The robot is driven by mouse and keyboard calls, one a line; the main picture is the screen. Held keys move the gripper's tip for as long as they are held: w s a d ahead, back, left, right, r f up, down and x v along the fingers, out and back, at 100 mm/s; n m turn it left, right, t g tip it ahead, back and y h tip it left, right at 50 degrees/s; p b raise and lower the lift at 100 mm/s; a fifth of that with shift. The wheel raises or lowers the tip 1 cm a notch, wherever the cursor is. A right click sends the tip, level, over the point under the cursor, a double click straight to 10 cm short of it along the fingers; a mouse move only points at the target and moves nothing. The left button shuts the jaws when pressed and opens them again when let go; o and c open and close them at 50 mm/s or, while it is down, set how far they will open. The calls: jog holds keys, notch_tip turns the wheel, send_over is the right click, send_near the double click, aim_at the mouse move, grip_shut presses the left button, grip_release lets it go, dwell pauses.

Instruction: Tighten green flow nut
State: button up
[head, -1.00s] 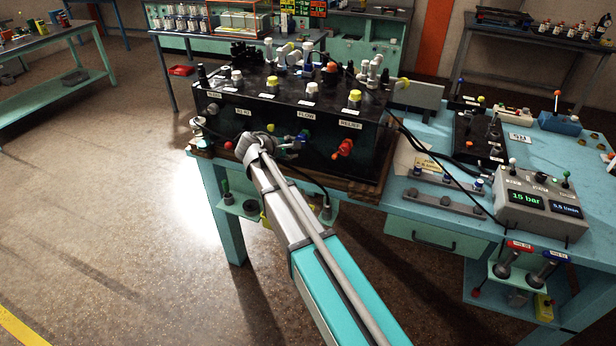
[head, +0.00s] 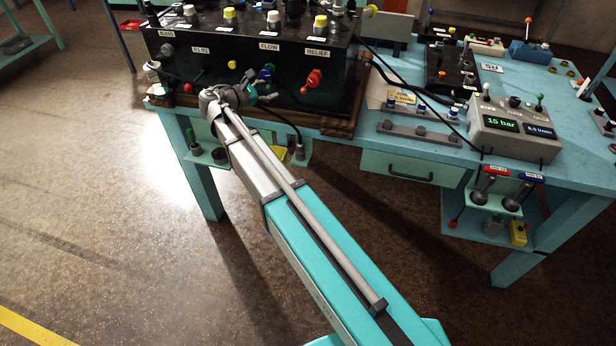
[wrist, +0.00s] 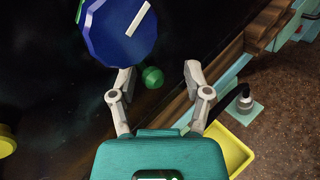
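The blue flow knob (wrist: 120,30) with a white pointer line fills the top of the wrist view. A green rim, likely the green flow nut (wrist: 82,12), shows behind its left edge; most of it is hidden. A small green ball (wrist: 152,77) sits below the knob, between my fingers in the picture. My gripper (wrist: 159,70) is open, its fingers spread below the knob, with nothing between them that I can see held. In the head view, my gripper (head: 252,88) is at the black panel, just left of the blue flow knob (head: 266,72) below the FLOW label.
The red relief knob (head: 313,78) is to the right of the flow knob, and a yellow knob (head: 232,65) is to the left. A black hose (head: 290,125) hangs below. A yellow tray (wrist: 235,153) lies below the panel. A grey display box (head: 515,125) reads 15 bar.

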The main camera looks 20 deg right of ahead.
jog(key=n+h+b, duration=0.1)
jog(key=s+d+n+h+b, duration=0.1)
jog(key=shift+d+f+n+b, duration=0.15)
jog(key=shift+d+n+b, duration=0.05)
jog(key=shift+n+b, duration=0.1)
jog(key=shift+s, duration=0.1)
jog(key=f+v, duration=0.1)
jog(key=v, duration=1.3)
jog(key=s+d+f+m+g+y+p, duration=0.1)
jog(key=s+d+f+m+g+y, duration=0.15)
jog(key=d, duration=0.35)
jog(key=s+d+f+m+g+y+p, duration=0.1)
jog(key=s+d+f+m+y, duration=0.1)
jog(key=s+d+f+m, duration=0.3)
jog(key=s+d+f+m+g+y+p, duration=0.2)
jog(key=s+d+f+m+y, duration=0.3)
jog(key=s+m+y, duration=0.3)
jog(key=shift+s+d+m+g, duration=0.55)
jog(key=shift+s+d+g, duration=0.1)
jog(key=shift+s+g, duration=0.1)
jog(key=shift+f, duration=0.15)
jog(key=s+m+y, duration=0.2)
jog(key=s+m, duration=0.1)
jog(key=s+f+m+y, duration=0.1)
jog(key=shift+s+a+m+y, duration=0.25)
jog(key=shift+a+m, duration=0.05)
